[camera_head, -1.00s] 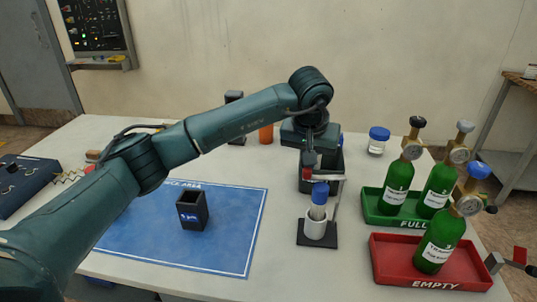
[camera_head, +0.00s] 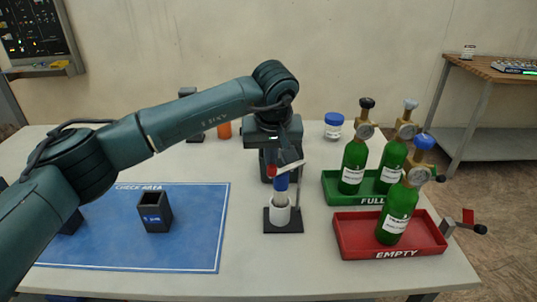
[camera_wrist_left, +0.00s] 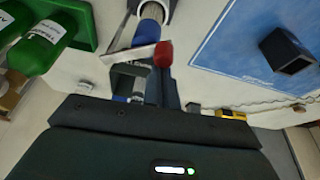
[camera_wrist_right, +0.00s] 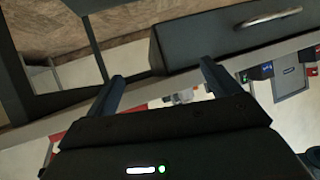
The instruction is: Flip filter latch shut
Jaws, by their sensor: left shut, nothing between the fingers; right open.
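The filter (camera_head: 281,183), with a blue top, stands upright in a white cup (camera_head: 280,214) on a black base. The pale latch bar (camera_head: 292,167) with a red tip (camera_head: 271,171) lies across just above the filter, slightly tilted, beside its thin post. Whether it is fully seated I cannot tell. My left gripper (camera_head: 288,154) is shut and empty, pointing down right at the latch; contact is unclear. The left wrist view shows the latch bar (camera_wrist_left: 130,53) and red tip (camera_wrist_left: 163,54) close before the fingers. My right gripper (camera_wrist_right: 163,88) is open and empty, away from the filter.
Green bottles stand in a green FULL tray (camera_head: 333,190) and a red EMPTY tray (camera_head: 345,240) to the right. A black holder (camera_head: 155,213) stands on the blue mat (camera_head: 195,245) at left. A blue-lidded jar (camera_head: 333,127) is behind. The table front is clear.

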